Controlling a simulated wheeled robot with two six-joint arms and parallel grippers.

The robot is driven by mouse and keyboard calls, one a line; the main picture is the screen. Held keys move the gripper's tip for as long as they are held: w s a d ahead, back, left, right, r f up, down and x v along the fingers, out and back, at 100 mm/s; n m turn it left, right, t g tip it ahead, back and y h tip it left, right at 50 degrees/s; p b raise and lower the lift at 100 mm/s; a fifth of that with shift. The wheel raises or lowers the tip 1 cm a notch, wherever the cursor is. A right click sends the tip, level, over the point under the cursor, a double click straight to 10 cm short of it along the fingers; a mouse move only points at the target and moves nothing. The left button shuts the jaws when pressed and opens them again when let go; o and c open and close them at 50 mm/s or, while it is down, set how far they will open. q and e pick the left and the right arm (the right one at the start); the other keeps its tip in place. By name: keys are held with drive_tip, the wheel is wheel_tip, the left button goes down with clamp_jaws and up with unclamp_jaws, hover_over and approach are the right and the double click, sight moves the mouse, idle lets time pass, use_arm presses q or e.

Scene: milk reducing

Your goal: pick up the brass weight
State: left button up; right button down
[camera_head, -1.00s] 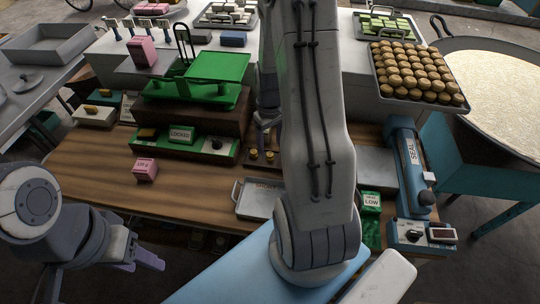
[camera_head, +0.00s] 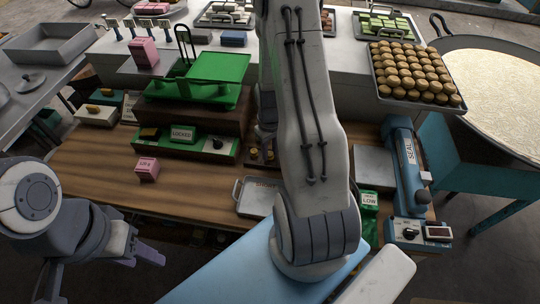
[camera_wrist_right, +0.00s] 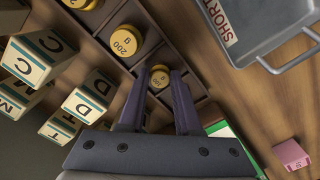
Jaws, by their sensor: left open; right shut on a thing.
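A small round brass weight (camera_wrist_right: 160,79) sits between the fingertips of my right gripper (camera_wrist_right: 162,82) in the right wrist view. The gripper is shut on it, over the dark compartmented tray (camera_wrist_right: 157,48). A brass weight marked 200 g (camera_wrist_right: 124,40) lies in a neighbouring compartment, and another (camera_wrist_right: 80,3) shows at the top edge. In the head view, small brass weights (camera_head: 253,153) show by the right arm, which hides much of the tray. My left gripper (camera_head: 143,256) is open and empty at the lower left, off the table's front edge.
A metal tray labelled SHORT (camera_head: 253,209) lies in front of the weights. A pink block (camera_head: 147,169) stands on the wooden table. The green scale (camera_head: 215,75) and LOCKED box (camera_head: 187,141) are left of my right arm. Lettered blocks (camera_wrist_right: 88,97) flank the weight tray.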

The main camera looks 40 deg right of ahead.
sight(270, 153)
drive_tip(key=shift+r, duration=0.15)
drive_tip(key=shift+r+b, duration=0.3)
drive_tip(key=shift+r, duration=0.2)
wheel_tip(270, 153, up, 3)
drive_tip(key=shift+w+f+b, duration=0.1)
drive_tip(key=shift+b, duration=0.45)
drive_tip(key=s+r+b, duration=0.1)
drive_tip(key=s+r, duration=0.2)
drive_tip(key=s, duration=0.3)
drive_tip(key=s+d+r+b, duration=0.1)
drive_tip(key=s+r, duration=0.3)
drive_tip(key=s, duration=0.2)
drive_tip(key=shift+w, duration=0.15)
